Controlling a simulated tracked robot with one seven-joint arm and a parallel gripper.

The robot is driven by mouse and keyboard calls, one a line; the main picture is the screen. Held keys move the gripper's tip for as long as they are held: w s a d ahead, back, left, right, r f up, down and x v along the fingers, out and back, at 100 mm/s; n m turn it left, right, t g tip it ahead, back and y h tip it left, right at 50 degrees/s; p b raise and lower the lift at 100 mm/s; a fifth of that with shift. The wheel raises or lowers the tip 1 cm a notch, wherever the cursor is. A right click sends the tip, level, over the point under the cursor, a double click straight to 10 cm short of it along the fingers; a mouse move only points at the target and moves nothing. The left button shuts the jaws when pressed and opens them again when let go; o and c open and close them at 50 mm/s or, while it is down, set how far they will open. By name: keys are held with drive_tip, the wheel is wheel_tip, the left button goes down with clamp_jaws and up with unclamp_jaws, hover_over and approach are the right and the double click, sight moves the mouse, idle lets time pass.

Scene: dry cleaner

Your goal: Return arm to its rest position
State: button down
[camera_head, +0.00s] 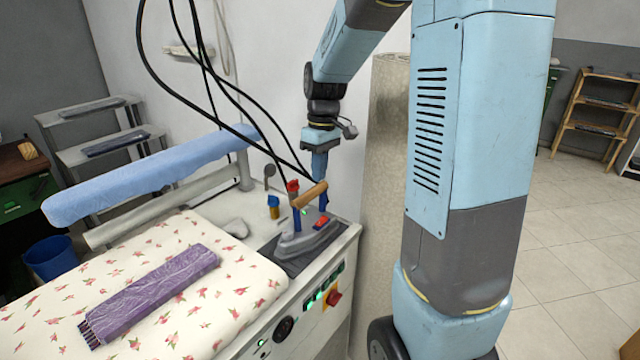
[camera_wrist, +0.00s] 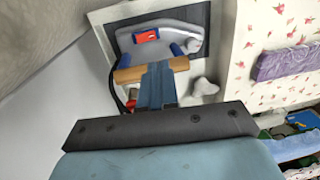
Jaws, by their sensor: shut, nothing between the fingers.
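My gripper (camera_head: 320,172) hangs fingers-down above the right end of the ironing table, just over a grey iron (camera_head: 308,240) with a wooden handle (camera_head: 309,195). The iron stands on a dark mat (camera_head: 290,262). In the wrist view the shut fingers (camera_wrist: 157,84) lie in front of the wooden handle (camera_wrist: 128,75), with the grey iron body (camera_wrist: 175,35) beyond. Nothing is held between the fingers. Whether the fingertips touch the handle cannot be told. My blue arm comes down from the upper right.
A floral padded board (camera_head: 240,285) carries a folded purple cloth (camera_head: 155,290). A blue sleeve board (camera_head: 150,175) runs behind it. Black cables (camera_head: 225,90) hang close beside my gripper. A beige column (camera_head: 385,180) stands right of the table. Open tiled floor (camera_head: 570,220) lies farther right.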

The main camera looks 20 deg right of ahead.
drive_tip(key=shift+r, duration=0.45)
drive_tip(key=shift+s, duration=0.1)
drive_tip(key=s+r+m+t, duration=0.3)
drive_tip(key=s+r, duration=0.2)
drive_tip(key=s, duration=0.6)
drive_tip(key=s+r+m+t+h, duration=0.1)
drive_tip(key=s+r+m+t, duration=0.2)
drive_tip(key=s+r, duration=0.3)
drive_tip(key=s+a, duration=0.1)
drive_tip(key=s, duration=0.3)
drive_tip(key=shift+s+m, duration=0.3)
drive_tip(key=shift+s, duration=0.1)
